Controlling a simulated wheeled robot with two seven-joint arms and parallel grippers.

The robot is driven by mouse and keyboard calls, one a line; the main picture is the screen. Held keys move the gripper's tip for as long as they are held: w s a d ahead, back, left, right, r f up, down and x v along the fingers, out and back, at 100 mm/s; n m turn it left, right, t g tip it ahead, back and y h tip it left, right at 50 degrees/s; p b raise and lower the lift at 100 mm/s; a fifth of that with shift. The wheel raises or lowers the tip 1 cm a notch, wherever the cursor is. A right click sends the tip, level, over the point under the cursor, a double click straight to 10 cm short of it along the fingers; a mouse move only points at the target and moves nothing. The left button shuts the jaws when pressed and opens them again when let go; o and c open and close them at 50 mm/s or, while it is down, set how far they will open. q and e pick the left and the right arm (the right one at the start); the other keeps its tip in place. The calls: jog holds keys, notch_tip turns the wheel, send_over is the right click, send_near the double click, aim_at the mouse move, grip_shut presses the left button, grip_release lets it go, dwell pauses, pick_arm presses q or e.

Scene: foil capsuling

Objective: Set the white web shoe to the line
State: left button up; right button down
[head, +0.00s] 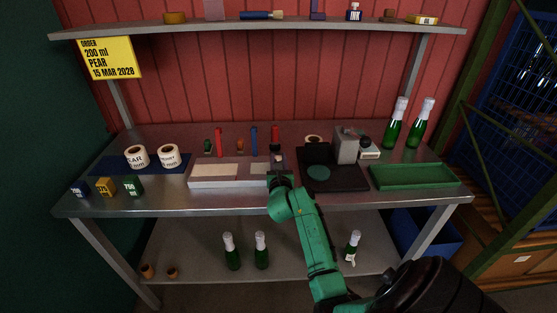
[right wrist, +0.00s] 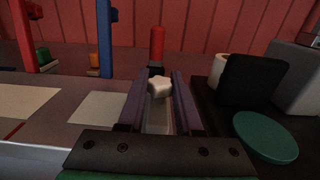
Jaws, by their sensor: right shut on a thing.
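My right gripper (head: 279,175) is over the front middle of the bench, at the right end of a pale board (head: 232,184). In the right wrist view its two dark purple fingers (right wrist: 160,100) are shut on the white web shoe (right wrist: 159,86), a small pale lobed knob. The shoe's lower part is hard to make out between the fingers. A short red line (right wrist: 13,131) shows on the board at the left of the wrist view. Whether the shoe meets any line cannot be seen. My left gripper is not in view.
A black machine base (head: 335,182) with a green disc (head: 319,172) stands just right of the gripper. Red (right wrist: 157,43) and blue (right wrist: 105,40) uprights stand behind. A green tray (head: 415,178) and two bottles (head: 407,130) are at the right, label rolls (head: 136,156) at the left.

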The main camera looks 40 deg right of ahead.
aim_at(264, 168)
jog(key=w+a, duration=0.1)
jog(key=a+b, duration=0.1)
jog(key=w+a+b, duration=0.1)
jog(key=shift+w+a+f, duration=0.25)
jog(key=shift+w, duration=0.05)
jog(key=shift+w+a+r, duration=0.1)
jog(key=shift+w+a, duration=0.1)
jog(key=shift+a, duration=0.1)
jog(key=shift+d, duration=0.1)
jog(key=c, duration=0.6)
grip_release()
jog(key=shift+w+a+r, duration=0.1)
jog(key=shift+a, duration=0.1)
jog(key=shift+d, duration=0.1)
